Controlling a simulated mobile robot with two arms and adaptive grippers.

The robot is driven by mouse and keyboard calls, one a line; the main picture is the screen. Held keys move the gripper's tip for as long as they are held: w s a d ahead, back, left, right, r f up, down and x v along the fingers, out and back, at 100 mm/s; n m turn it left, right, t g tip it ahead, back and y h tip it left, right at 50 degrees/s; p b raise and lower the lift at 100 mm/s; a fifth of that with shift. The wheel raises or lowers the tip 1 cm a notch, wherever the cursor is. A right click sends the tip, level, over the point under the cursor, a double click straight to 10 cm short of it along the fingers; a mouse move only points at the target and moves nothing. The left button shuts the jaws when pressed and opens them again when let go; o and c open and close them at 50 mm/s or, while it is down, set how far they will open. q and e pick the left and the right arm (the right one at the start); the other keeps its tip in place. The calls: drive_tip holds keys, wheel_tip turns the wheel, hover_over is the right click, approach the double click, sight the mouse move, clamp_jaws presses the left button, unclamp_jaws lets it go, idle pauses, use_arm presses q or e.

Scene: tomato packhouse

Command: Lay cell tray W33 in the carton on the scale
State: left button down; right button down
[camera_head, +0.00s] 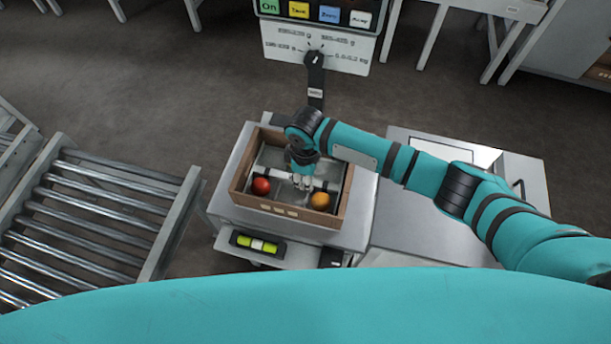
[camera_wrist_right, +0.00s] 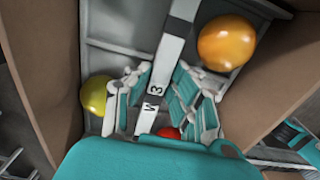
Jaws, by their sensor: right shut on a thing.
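The brown carton (camera_head: 283,213) stands on the scale's pale platform (camera_head: 222,200). The grey cell tray (camera_head: 267,157) is within the carton's walls; I cannot tell whether it touches the bottom. Its white strip (camera_wrist_right: 170,62) reads "W 3" in the wrist view, with the rest covered by my gripper. A red tomato (camera_head: 261,186) and an orange tomato (camera_head: 320,200) sit in its cells; a yellow-green tomato (camera_wrist_right: 95,95) shows in the wrist view. My right gripper (camera_head: 301,180) points down over the tray's middle, its fingers (camera_wrist_right: 164,88) shut on the strip. My left gripper is out of view.
The scale's display panel (camera_head: 318,35) and its post (camera_head: 315,85) stand behind the carton. A roller conveyor (camera_head: 90,215) is at the left. A yellow-green level vial (camera_head: 257,244) is at the scale's front. A grey worktop (camera_head: 420,225) lies at the right, under my right arm.

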drive_tip(key=shift+f, duration=0.3)
drive_tip(key=c, duration=1.1)
unclamp_jaws()
drive_tip(key=c, duration=0.3)
drive_tip(key=shift+c, duration=0.2)
drive_tip(key=shift+r, duration=0.15)
wheel_tip(320, 180, up, 8)
drive_tip(key=p, duration=0.9)
drive_tip(key=shift+r, duration=0.15)
